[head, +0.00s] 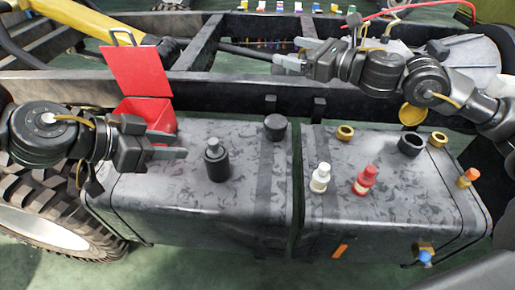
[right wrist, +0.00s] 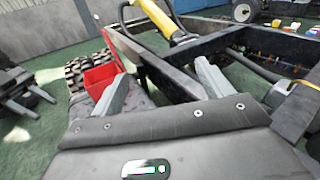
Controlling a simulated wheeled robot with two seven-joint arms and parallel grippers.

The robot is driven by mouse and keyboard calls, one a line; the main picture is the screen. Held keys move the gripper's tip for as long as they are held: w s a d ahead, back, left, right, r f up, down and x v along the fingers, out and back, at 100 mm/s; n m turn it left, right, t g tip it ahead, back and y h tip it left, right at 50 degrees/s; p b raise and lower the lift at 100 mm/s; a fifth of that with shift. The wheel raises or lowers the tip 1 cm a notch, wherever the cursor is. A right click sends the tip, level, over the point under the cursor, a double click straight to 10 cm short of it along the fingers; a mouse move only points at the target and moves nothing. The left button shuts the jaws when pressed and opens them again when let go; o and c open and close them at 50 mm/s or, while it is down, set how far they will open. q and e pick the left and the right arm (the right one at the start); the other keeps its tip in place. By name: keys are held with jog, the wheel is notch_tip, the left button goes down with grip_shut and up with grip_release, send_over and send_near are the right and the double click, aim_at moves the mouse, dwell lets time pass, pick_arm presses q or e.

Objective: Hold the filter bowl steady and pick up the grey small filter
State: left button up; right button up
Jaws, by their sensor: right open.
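A dark grey bottle-shaped filter (head: 217,164) stands upright on the left dark tank (head: 140,205). A short black cylinder (head: 275,128) stands behind it, to the right. I cannot tell which part is the filter bowl; a black ring-shaped cup (head: 411,145) sits on the right tank (head: 390,215). My left gripper (head: 181,146) is open and empty, left of the dark grey filter and in front of the red box. My right gripper (head: 286,52) is open above the frame rail, pointing left, away from the tank tops. Its spread fingers (right wrist: 163,85) also show in the right wrist view, with nothing between them.
A red open-lidded box (head: 140,75) stands behind the left gripper. White (head: 320,178) and red (head: 365,181) small bottles stand on the right tank, with brass rings (head: 345,132) behind. Dark frame rails (head: 240,90) run behind the tanks. A tyre (head: 45,215) is at left.

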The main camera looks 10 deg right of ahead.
jog(key=s+a+f+n+g+y, duration=0.1)
jog(key=s+a+f+n+g, duration=0.25)
jog(key=s+a+f, duration=0.35)
jog(key=g, duration=0.5)
send_near(218, 164)
jog(key=shift+n, duration=0.35)
jog(key=f, duration=0.1)
jog(key=w+f, duration=0.2)
jog(key=shift+w+d+f, duration=0.2)
jog(key=shift+d+f, duration=0.05)
jog(key=shift+f, duration=0.05)
jog(key=x, duration=1)
jog(key=shift+w+a, duration=0.3)
jog(key=shift+a, duration=0.05)
